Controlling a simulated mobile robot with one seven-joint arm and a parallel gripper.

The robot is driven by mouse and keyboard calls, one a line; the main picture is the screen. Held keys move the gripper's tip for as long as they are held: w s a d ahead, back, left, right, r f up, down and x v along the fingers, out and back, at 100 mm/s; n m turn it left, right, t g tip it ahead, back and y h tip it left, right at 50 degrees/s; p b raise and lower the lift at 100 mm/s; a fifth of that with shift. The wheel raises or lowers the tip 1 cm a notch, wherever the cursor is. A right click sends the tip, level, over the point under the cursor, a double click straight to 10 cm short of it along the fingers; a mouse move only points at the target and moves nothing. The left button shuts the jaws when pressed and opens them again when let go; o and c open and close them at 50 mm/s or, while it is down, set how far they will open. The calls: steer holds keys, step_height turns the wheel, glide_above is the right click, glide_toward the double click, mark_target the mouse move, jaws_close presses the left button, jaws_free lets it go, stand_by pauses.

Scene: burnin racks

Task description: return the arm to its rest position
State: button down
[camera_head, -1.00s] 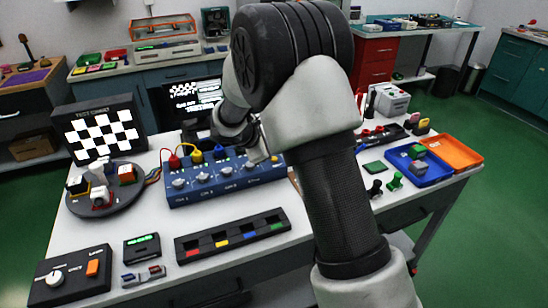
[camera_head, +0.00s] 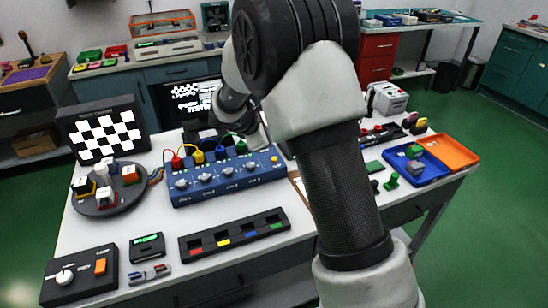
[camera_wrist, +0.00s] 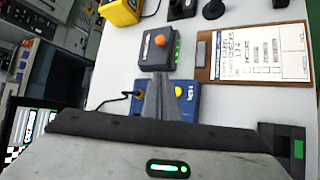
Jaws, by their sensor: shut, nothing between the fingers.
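My arm (camera_head: 335,150) fills the middle of the head view, bent at a raised elbow, with its forearm reaching away over the workbench (camera_head: 150,220). My gripper's fingertips are hidden in that view. In the wrist view my gripper (camera_wrist: 160,80) shows with its fingers together and nothing between them. The fingers overlap the blue box (camera_wrist: 184,97) with a yellow button; whether they touch it I cannot tell, but the hand looks raised.
The blue box has coloured plugs and knobs. Nearby stand a checkerboard display (camera_head: 103,135), a round turntable (camera_head: 108,203), a slotted black strip (camera_head: 235,235) and blue (camera_head: 432,173) and orange (camera_head: 450,152) trays. A clipboard (camera_wrist: 203,65) lies beside the blue box.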

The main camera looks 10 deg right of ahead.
stand_by(0.4)
steer(key=s+d+r+m+g+y, duration=0.1)
steer(key=s+d+r+m, duration=0.2)
steer(key=s+r+m, duration=0.35)
steer(key=s+d+r+m+g, duration=0.1)
steer(key=s+d+r+m, duration=0.2)
steer(key=s+r, duration=0.6)
steer(key=s+a+m+t+y, duration=0.1)
steer(key=s+a+m+y, duration=0.3)
steer(key=s, duration=0.7)
steer(key=s+a+m+y, duration=0.1)
steer(key=s+m, duration=0.4)
steer(key=s, duration=0.6)
step_height(320, 180, up, 12)
steer(key=p, duration=1.2)
steer(key=shift+w+r, duration=0.15)
steer(key=shift+w, duration=0.1)
stand_by(1.5)
